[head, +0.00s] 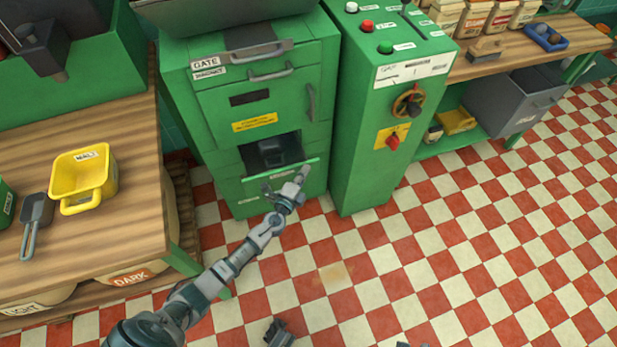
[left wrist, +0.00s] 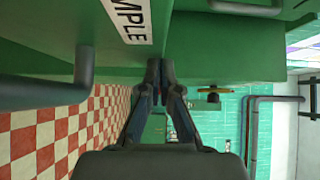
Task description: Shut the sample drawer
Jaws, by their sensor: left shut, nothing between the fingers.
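The sample drawer (head: 258,178) is the low drawer in the green machine, and it stands pulled out. Its open inside shows dark, with a dark container (head: 270,152) in it. My left gripper (head: 303,173) is shut and empty at the right part of the drawer's front. In the left wrist view, the shut fingertips (left wrist: 160,68) are close against the green drawer front (left wrist: 215,45). A white label ending in "MPLE" (left wrist: 130,18) and a grey handle (left wrist: 85,80) are to their left. I cannot tell if the fingertips touch. A dark piece at the bottom edge, likely my right gripper (head: 279,332), is partly seen.
A green control cabinet (head: 372,120) with buttons and a rotary knob stands right beside the machine. A wooden counter (head: 120,215) with a yellow bin (head: 84,178) and a scoop (head: 35,218) is at the left. The checkered floor (head: 420,270) in front is clear.

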